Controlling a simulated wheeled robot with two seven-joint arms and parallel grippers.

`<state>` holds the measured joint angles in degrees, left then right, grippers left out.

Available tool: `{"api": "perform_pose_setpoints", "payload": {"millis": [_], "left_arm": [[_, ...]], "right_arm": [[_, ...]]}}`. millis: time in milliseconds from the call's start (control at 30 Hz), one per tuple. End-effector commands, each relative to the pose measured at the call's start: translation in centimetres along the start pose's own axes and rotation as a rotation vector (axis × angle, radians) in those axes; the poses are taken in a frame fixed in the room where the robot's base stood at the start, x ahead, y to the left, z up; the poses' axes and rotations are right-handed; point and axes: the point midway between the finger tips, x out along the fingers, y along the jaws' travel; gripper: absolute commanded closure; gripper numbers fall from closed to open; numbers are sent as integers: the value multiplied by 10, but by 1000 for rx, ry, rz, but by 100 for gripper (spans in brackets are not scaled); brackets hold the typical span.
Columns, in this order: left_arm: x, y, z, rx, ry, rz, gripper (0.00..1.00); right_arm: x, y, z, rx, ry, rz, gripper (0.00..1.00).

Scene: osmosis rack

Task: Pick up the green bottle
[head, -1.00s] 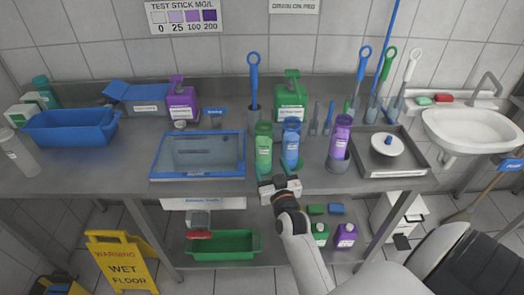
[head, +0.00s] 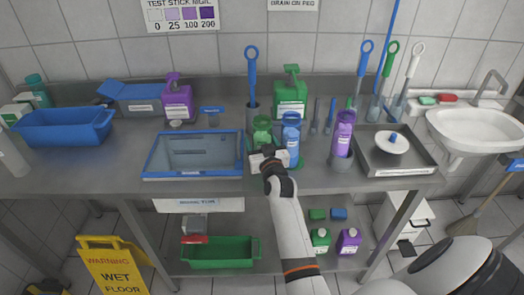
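The green bottle (head: 262,130) stands upright on the steel bench, just left of the blue bottle (head: 291,140). Its top and upper body show in the head view, and its lower part is hidden behind my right gripper (head: 266,154). My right gripper is at the near side of the green bottle, at its lower half. Its fingers are too small and hidden to show whether they are open or closed on it. My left gripper is not in view.
A blue-rimmed tray (head: 150,160) lies left of the green bottle. A purple bottle (head: 344,128) stands in a grey holder to the right, beside a metal tray (head: 398,170). A green pump bottle (head: 291,98) and a brush with a blue handle (head: 252,70) stand behind.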

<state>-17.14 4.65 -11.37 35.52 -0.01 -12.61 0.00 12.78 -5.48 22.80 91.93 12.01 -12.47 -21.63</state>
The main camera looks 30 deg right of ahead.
Motion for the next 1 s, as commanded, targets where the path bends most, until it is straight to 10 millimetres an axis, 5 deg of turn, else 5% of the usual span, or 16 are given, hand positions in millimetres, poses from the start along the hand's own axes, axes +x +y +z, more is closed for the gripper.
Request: {"api": "perform_pose_setpoints", "payload": {"millis": [67,300,667,1000], "left_arm": [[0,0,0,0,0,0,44],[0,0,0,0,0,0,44],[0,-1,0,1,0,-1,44],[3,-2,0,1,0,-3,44]], "right_arm": [[0,0,0,0,0,0,36],[0,0,1,0,-1,0,72],[0,0,8,2,-3,0,72],[0,0,70,2,-9,0,72]]}}
